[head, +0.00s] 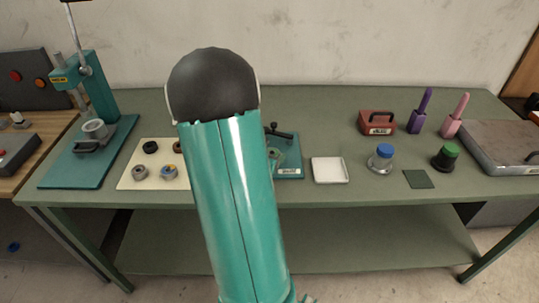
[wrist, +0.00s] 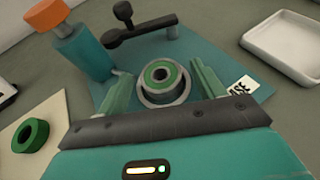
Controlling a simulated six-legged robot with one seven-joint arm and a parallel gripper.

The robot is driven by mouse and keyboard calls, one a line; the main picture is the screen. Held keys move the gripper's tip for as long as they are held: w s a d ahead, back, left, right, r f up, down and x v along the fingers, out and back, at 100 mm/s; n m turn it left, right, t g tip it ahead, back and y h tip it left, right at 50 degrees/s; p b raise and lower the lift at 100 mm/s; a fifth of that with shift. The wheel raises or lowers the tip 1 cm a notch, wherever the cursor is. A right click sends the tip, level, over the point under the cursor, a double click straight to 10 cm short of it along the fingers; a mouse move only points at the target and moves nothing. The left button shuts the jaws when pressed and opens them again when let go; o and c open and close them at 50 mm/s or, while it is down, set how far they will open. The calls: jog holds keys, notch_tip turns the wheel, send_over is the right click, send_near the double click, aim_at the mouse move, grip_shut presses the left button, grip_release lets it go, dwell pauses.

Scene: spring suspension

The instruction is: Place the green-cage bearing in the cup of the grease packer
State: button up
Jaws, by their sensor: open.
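In the wrist view, the green-cage bearing (wrist: 162,74) sits inside the round metal cup (wrist: 150,97) of the grease packer (wrist: 225,63). Its ring shows green around a dark centre, and it looks roughly level. My gripper (wrist: 163,86) is open, with one green finger on each side of the cup, apart from the bearing. The packer has a teal base, a black lever arm (wrist: 140,34) and a teal post with an orange cap (wrist: 48,15).
A cream mat (head: 128,181) holds several rings; a green ring (wrist: 30,136) shows there in the wrist view. A white tray (head: 329,170) stands right of the packer. A teal press (head: 90,140) is at left. Blue-topped (head: 382,158) and green-topped (head: 446,156) containers stand farther right.

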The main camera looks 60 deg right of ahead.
jog(key=v, duration=1.1)
jog(key=shift+a+r, duration=0.1)
jog(key=shift+a, duration=0.25)
jog(key=w+a+r+m+t+y, duration=0.1)
jog(key=a+r+m+y, duration=0.3)
jog(key=a, duration=0.8)
jog(key=w+a+r+m+t+y, duration=0.1)
jog(key=a+r+m+y, duration=0.4)
jog(key=a, duration=0.8)
jog(key=w+a+r+m+t+y, duration=0.1)
jog(key=a+r+m+t+y, duration=0.2)
jog(key=a+m, duration=0.6)
jog(key=a+r+y, duration=0.1)
jog(key=a+r, duration=0.1)
jog(key=a, duration=0.1)
jog(key=shift+w+a+r+t, duration=0.2)
jog(key=shift+w+r+t, duration=0.05)
jog(key=shift+t, duration=0.05)
jog(key=c, duration=0.7)
jog(key=shift+d, duration=0.15)
